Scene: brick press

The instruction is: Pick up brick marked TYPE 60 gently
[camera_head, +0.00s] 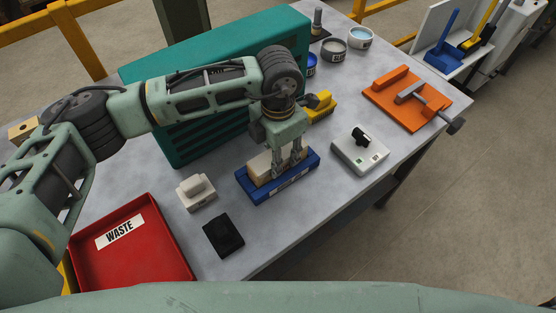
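A beige brick (260,166) lies in a blue tray (258,195) near the middle of the table. A pale label is on the tray's front side, but I cannot read it, and no TYPE 60 marking on the brick is legible. My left gripper (287,170) points down over the brick's right part, its two fingers spread apart and reaching down to it. The fingers hide part of the brick, and I cannot tell whether they press on it or only stand around it. My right gripper is not in view.
A large teal slotted housing (190,146) stands behind my arm. A red WASTE bin (150,262), a white block with a knob (196,192) and a black block (223,236) are left of the tray. A white switch box (359,153) and an orange clamp plate (403,112) are right.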

